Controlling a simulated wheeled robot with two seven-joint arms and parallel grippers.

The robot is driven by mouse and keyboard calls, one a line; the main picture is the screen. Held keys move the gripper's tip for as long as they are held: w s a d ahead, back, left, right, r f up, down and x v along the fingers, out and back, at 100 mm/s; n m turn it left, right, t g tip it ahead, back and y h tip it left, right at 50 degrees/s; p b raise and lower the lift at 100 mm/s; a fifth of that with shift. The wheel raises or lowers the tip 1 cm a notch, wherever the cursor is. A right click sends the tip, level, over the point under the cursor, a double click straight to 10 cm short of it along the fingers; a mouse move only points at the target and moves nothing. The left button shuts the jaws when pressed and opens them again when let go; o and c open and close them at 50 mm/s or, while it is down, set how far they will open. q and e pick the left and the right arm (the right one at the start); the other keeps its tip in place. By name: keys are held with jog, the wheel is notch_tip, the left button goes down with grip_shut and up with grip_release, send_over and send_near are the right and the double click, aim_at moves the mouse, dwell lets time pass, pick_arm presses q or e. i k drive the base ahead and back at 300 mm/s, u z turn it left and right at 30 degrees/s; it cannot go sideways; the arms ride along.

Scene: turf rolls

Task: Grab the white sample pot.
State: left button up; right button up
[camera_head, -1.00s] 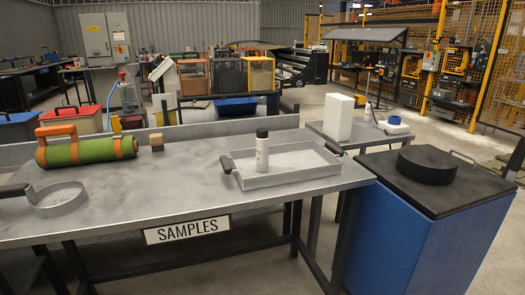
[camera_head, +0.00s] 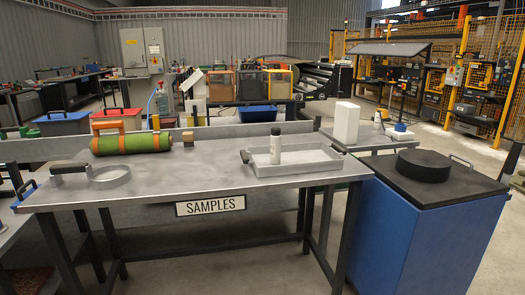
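A white pot with a dark cap (camera_head: 275,150) stands upright in the shallow grey metal tray (camera_head: 318,167) on the right part of the bench marked SAMPLES. It is the only white pot-like thing I can make out on this bench. The tray has dark handles at its left and right ends. Neither of my grippers shows in the head view.
The grey bench (camera_head: 200,182) also bears a green roll with orange bands (camera_head: 130,144), a small brown block (camera_head: 187,139) and a round sieve-like ring (camera_head: 110,177). A blue cabinet (camera_head: 420,235) stands right. A white block (camera_head: 346,123) is on a side table.

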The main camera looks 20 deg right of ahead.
aim_at(275, 141)
jog(key=u, duration=0.55)
jog(key=i, duration=0.85)
jog(key=u, duration=0.2)
